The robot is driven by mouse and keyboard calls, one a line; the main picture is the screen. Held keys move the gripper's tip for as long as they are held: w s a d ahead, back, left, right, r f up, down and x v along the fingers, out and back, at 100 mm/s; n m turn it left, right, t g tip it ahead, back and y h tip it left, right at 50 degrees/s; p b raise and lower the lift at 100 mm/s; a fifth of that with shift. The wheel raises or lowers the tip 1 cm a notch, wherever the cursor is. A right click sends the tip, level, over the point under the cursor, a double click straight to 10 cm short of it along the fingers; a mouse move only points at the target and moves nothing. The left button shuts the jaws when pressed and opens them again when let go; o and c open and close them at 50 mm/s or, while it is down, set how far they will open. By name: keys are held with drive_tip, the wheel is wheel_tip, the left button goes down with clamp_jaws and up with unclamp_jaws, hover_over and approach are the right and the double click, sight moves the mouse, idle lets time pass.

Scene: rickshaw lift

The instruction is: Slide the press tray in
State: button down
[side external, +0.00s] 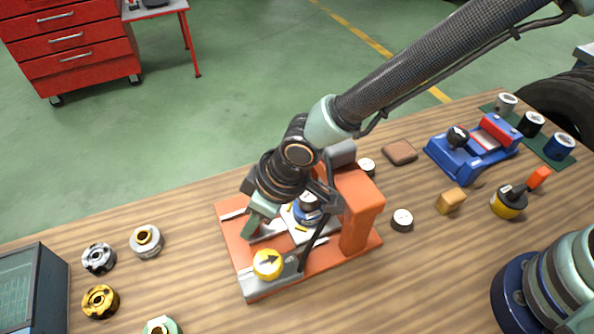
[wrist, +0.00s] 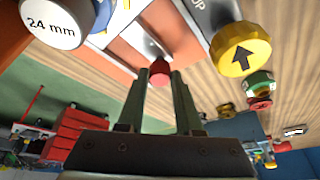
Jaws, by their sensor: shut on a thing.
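The orange press (side external: 361,208) stands on the wooden bench, its base holding rails and its column at the right. The pale press tray (side external: 291,217) sits over the base, left of the column, with a blue and dark round part (side external: 308,203) on it. My gripper (side external: 258,224) reaches down at the tray's left side. In the wrist view my gripper (wrist: 159,78) is shut on a small red knob (wrist: 159,70). My wrist hides part of the tray in the side view. A yellow arrow knob (side external: 267,263) is at the front of the base, also in the wrist view (wrist: 241,50).
Several ring-shaped parts (side external: 99,258) lie at the left beside a dark screen (side external: 34,301).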

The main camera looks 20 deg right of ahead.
drive_tip(key=c, duration=0.6)
unclamp_jaws()
drive_tip(key=v, duration=1.2)
drive_tip(key=shift+s, duration=0.1)
